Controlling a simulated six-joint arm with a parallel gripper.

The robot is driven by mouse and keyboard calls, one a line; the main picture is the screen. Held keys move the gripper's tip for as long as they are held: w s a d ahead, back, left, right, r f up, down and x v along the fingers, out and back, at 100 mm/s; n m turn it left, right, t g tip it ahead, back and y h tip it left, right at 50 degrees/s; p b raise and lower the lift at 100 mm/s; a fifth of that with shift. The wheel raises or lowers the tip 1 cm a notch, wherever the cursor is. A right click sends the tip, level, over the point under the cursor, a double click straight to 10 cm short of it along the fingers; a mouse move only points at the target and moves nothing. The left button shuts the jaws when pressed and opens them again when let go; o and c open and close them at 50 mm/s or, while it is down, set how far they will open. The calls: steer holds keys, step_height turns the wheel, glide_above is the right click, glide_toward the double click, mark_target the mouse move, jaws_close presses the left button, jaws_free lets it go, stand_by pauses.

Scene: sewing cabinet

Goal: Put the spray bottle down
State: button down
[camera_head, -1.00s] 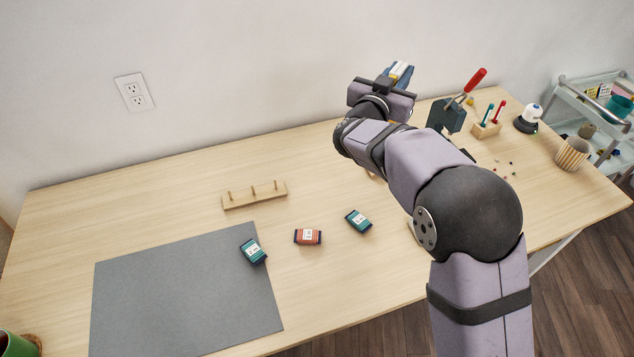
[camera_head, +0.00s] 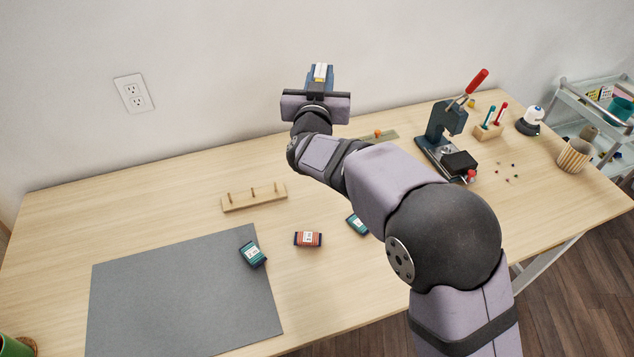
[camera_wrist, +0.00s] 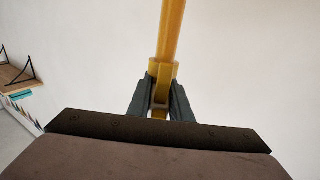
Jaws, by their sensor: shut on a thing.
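My gripper (camera_head: 320,76) is raised above the back of the table, in front of the wall. In the wrist view its dark fingers (camera_wrist: 160,98) are shut on a long amber-yellow thing (camera_wrist: 172,35), which extends up out of the frame. A pale and yellow bit of it shows between the fingers in the head view. Most of its shape is hidden, so I cannot tell whether it is the spray bottle. It is clear of the table.
A wooden peg rack (camera_head: 254,198), grey mat (camera_head: 185,300), orange box (camera_head: 308,239) and teal boxes (camera_head: 253,254) are on the table (camera_head: 150,190). A red-handled press (camera_head: 445,125), pen block (camera_head: 488,130), white-topped item (camera_head: 530,120) and striped cup (camera_head: 574,155) stand right. The back left is clear.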

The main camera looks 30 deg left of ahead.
steer(key=shift+s+a+f+n+y, duration=0.15)
steer(key=shift+a+f+n+y, duration=0.15)
steer(key=shift+a, duration=0.15)
steer(key=shift+f+p, duration=0.5)
steer(key=shift+f, duration=4.5)
steer(key=shift+f, duration=0.15)
steer(key=c, duration=2)
jaws_free()
steer(key=shift+f, duration=0.15)
steer(key=o, duration=0.4)
